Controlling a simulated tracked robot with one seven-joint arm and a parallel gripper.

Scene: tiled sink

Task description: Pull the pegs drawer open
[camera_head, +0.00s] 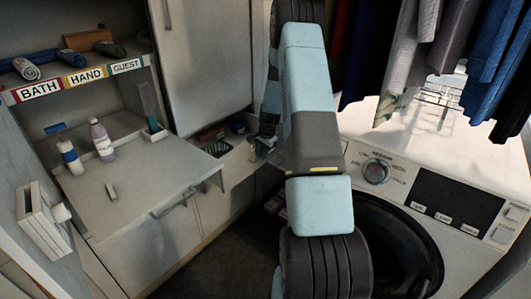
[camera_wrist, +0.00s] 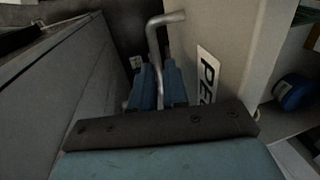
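The pegs drawer (camera_head: 240,167) stands partly open, and its contents show over its rim in the head view. In the wrist view its pale front (camera_wrist: 228,40) carries a label beginning "PE" (camera_wrist: 207,75); the rest is hidden. A grey bar handle (camera_wrist: 157,45) stands out from that front. My gripper (camera_wrist: 159,88) has its blue fingers on both sides of the handle's bar, close against it, and looks shut on it. In the head view my gripper (camera_head: 263,146) is small at the drawer's front, partly hidden by my arm.
The washing machine (camera_head: 420,190) stands at right under hanging clothes (camera_head: 440,50). A counter with bottles (camera_head: 102,140) is at left. Dark floor (camera_head: 225,255) lies between.

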